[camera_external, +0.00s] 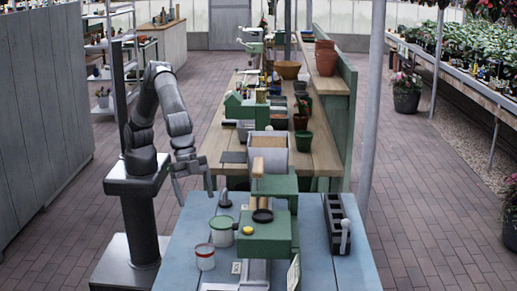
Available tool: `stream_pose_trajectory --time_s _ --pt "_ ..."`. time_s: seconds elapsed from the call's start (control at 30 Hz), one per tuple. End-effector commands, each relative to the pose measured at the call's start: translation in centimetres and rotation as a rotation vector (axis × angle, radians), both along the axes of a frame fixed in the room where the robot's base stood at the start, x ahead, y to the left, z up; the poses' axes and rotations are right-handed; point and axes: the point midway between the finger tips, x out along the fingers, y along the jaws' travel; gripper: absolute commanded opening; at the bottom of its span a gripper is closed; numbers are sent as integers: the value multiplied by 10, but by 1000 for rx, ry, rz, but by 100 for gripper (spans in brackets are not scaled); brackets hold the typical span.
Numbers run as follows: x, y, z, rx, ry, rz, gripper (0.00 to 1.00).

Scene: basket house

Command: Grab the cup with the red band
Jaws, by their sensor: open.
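The cup with the red band (205,257) is a small white cup with a red stripe near its rim. It stands upright on the near left part of the blue table (330,270). My gripper (195,198) hangs above the table's far left edge, behind and above the cup and apart from it. Its two dark fingers point down, spread and empty.
A white pot with a green lid (222,231) stands just behind the cup. A green machine (265,235) with a yellow knob is to the right. A dark rack (336,222) stands farther right. The table's left edge is close to the cup.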

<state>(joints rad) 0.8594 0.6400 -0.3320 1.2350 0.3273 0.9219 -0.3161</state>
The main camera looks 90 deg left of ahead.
Motion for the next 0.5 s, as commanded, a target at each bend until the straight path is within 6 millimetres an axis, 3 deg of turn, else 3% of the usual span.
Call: stream_pose_trajectory --time_s 0.03,0.1,0.2,0.5 --pt "0 1 -26 8 5 0 80" --pt "0 2 -58 8 4 -1 80" --pt "0 1 -96 4 3 0 80" --pt "7 -8 -145 1 2 1 80"
